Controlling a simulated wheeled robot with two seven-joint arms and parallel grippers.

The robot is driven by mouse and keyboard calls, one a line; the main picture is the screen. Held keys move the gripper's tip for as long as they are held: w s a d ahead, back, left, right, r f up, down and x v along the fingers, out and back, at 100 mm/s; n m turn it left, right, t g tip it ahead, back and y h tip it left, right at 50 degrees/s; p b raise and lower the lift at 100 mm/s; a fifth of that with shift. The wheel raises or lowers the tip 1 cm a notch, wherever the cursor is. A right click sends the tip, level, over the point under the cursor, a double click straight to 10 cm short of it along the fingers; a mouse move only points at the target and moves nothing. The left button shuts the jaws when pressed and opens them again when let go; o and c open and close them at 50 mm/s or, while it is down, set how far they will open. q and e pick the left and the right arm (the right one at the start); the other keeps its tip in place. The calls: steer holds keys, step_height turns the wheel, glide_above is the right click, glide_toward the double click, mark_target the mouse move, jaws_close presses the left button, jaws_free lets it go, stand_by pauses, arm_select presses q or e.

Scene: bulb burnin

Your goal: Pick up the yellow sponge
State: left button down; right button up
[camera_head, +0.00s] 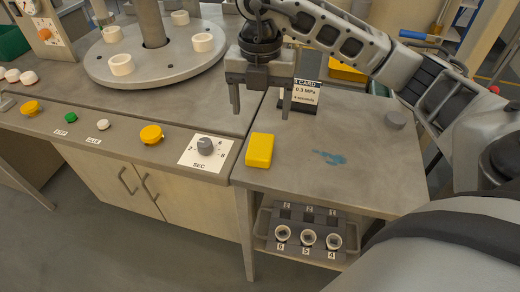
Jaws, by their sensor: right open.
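The yellow sponge (260,150) is a small block lying near the front left edge of the right-hand table. My right gripper (262,112) points down above the table, behind and above the sponge. Its two fingers are apart with nothing between them, and they do not touch the sponge. My left gripper is not in view.
A card sign (306,97) stands behind the right finger. A timer dial (205,146) is left of the sponge. A numbered socket rack (306,232) sits below.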

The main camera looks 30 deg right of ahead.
mark_target(260, 145)
step_height(260, 145, down, 11)
steer(key=shift+w+d+r+p, duration=0.1)
steer(key=shift+w+p, duration=0.05)
steer(key=shift+p, duration=0.45)
steer(key=shift+c, duration=0.2)
steer(key=c, duration=1)
